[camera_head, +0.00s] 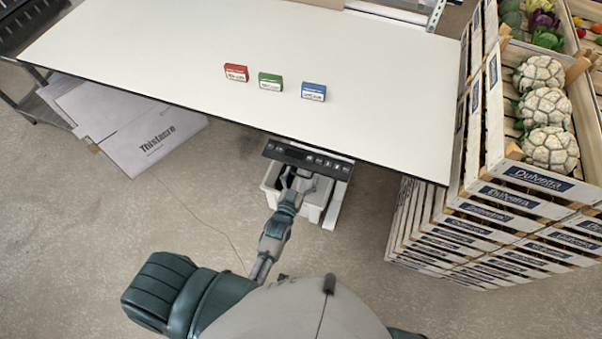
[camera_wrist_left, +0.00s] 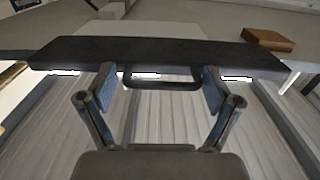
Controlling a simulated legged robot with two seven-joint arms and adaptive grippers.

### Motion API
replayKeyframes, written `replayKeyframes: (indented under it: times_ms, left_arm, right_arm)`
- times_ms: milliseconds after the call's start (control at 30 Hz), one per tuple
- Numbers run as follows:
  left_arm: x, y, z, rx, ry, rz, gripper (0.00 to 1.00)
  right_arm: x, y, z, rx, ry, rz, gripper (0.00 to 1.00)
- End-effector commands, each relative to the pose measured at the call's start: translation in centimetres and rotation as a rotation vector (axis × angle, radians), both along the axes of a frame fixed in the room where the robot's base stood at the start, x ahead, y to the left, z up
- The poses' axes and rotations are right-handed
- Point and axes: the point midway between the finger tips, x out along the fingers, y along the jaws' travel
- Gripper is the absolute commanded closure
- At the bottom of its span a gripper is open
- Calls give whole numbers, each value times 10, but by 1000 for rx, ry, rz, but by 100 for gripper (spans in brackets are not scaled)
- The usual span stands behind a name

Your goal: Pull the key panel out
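The key panel (camera_head: 308,159) is a dark strip with small buttons and a display, under the front edge of the white table. In the left wrist view it is a wide dark bar (camera_wrist_left: 200,55) with a dark loop-shaped handle (camera_wrist_left: 160,86) below it. My left gripper (camera_head: 293,174) is at the panel's front, below its left half. In the left wrist view my left gripper (camera_wrist_left: 158,88) is open, its two fingers apart on either side of the handle. Whether the fingers touch the panel I cannot tell. My right gripper is not in view.
The white table (camera_head: 380,80) holds a red box (camera_head: 236,73), a green box (camera_head: 270,81) and a blue box (camera_head: 313,91). A grey bin (camera_head: 312,200) stands below the panel. Stacked crates (camera_head: 480,225) stand close on the right; a cardboard box (camera_head: 150,135) lies at left.

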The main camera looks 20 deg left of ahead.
Motion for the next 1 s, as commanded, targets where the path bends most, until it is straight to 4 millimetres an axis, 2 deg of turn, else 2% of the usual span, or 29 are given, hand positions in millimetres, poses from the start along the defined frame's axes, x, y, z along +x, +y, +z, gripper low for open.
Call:
replayKeyframes:
  times_ms: [367, 467, 800, 1000]
  left_arm:
    - [-4, 1, 0, 3, 1, 2, 6]
    - [-17, 2, -1, 3, 3, 2, 6]
    - [-90, 3, -2, 2, 5, 1, 6]
    - [-115, 4, -2, 2, 2, 1, 6]
  right_arm:
    - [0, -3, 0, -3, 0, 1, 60]
    - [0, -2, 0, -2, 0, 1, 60]
    - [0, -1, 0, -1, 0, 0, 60]
    - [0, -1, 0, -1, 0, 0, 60]
